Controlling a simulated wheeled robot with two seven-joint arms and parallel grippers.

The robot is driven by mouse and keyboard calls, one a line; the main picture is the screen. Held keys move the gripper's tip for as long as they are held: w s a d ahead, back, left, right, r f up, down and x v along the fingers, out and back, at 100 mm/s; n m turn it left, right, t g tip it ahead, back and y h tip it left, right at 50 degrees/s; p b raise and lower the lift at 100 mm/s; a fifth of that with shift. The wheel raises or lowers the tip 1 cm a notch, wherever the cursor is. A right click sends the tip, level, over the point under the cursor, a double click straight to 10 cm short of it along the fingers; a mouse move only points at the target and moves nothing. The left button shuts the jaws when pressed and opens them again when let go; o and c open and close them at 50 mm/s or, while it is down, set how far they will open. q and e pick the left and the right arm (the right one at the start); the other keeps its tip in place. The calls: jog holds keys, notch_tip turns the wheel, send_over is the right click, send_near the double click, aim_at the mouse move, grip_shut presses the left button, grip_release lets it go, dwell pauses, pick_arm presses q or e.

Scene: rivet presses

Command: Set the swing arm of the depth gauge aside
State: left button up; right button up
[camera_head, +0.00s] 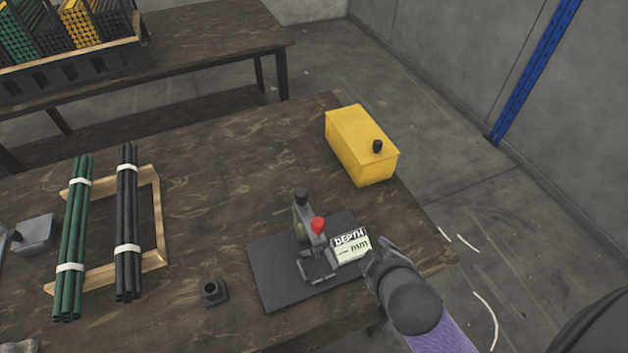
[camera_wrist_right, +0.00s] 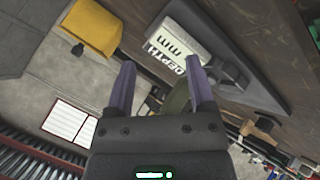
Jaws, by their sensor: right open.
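The depth gauge (camera_head: 305,262) stands on a dark plate (camera_head: 270,275) near the table's right edge. It has a grey upright part, a red knob (camera_head: 318,225) and a white block marked "DEPTH mm" (camera_head: 350,246). Which piece is the swing arm is hard to tell. My right gripper (camera_head: 374,260) is just right of the marked block in the head view. In the right wrist view its two purple fingers (camera_wrist_right: 160,88) are apart with nothing held between them. The marked block (camera_wrist_right: 180,45) lies beyond the fingertips. My left gripper is not in view.
A yellow box (camera_head: 360,148) with a black knob stands behind the gauge. Green (camera_head: 75,235) and black (camera_head: 128,220) tube bundles lie on a wooden frame at left. A small dark socket (camera_head: 213,291) sits left of the plate.

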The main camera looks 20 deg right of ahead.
jog(key=w+d+r+n+t, duration=0.2)
jog(key=w+r+n+t, duration=0.35)
jog(key=n, duration=0.25)
jog(key=n+g+y, duration=0.2)
jog(key=n+y, duration=1.4)
jog(key=n, duration=1.3)
send_near(301, 192)
jog(key=x, duration=0.6)
jog(key=f+x, duration=0.1)
jog(key=x, duration=0.3)
grip_shut()
